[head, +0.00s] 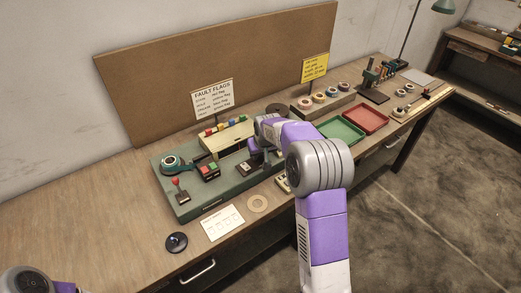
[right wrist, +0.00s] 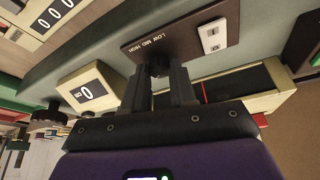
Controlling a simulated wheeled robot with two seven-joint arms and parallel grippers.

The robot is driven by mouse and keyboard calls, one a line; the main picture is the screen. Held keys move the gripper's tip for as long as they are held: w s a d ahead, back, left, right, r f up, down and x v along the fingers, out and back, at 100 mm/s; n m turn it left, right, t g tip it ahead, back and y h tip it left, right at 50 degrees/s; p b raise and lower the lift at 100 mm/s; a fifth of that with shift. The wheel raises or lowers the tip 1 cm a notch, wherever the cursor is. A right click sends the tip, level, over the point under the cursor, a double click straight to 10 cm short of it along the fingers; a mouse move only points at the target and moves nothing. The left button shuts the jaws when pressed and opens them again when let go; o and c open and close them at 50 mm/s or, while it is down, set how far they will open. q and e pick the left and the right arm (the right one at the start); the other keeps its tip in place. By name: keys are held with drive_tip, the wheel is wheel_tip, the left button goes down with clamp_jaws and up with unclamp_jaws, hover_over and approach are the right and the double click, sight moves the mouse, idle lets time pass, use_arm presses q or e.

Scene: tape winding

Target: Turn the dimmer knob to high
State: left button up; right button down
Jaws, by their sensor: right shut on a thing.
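The dimmer knob (right wrist: 158,68) is small and dark, on a dark brown plate (right wrist: 135,46) printed LOW MID HIGH in the right wrist view. My right gripper (right wrist: 159,76) is shut on the knob, with one fingertip on each side. The knob's pointer is hidden, so its setting cannot be told. In the head view my right gripper (head: 256,152) is over the right part of the green machine base (head: 195,207), and the knob is hidden there. Only part of my left arm shows at the lower left; its gripper is out of view.
A white switch (right wrist: 213,36) sits on the plate beside the knob. In the head view, a red-knobbed lever (head: 180,188), red and green buttons (head: 208,170) and a tape roll (head: 172,161) stand left of my gripper.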

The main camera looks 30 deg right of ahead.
drive_tip(key=m+h+p, duration=0.1)
drive_tip(key=m, duration=0.1)
drive_tip(key=m+p, duration=0.1)
drive_tip(key=m, duration=0.1)
drive_tip(key=shift+w+a+r+g+h+p, duration=0.1)
drive_tip(key=shift+a+r+g+h+p, duration=0.1)
drive_tip(key=shift+g+h+p, duration=0.15)
drive_tip(key=shift+f+m+g+h+p, duration=0.1)
drive_tip(key=shift+m+g+h+p, duration=0.25)
drive_tip(key=shift+m, duration=0.55)
drive_tip(key=shift+f+m+g+h+p, duration=0.1)
drive_tip(key=shift+m+p, duration=0.35)
drive_tip(key=shift+m, duration=0.45)
drive_tip(key=c, duration=0.9)
unclamp_jaws()
drive_tip(key=p+v, duration=0.1)
drive_tip(key=v, duration=0.6)
drive_tip(key=shift+r, duration=0.25)
drive_tip(key=shift+a+f, duration=0.1)
drive_tip(key=shift+a, duration=0.05)
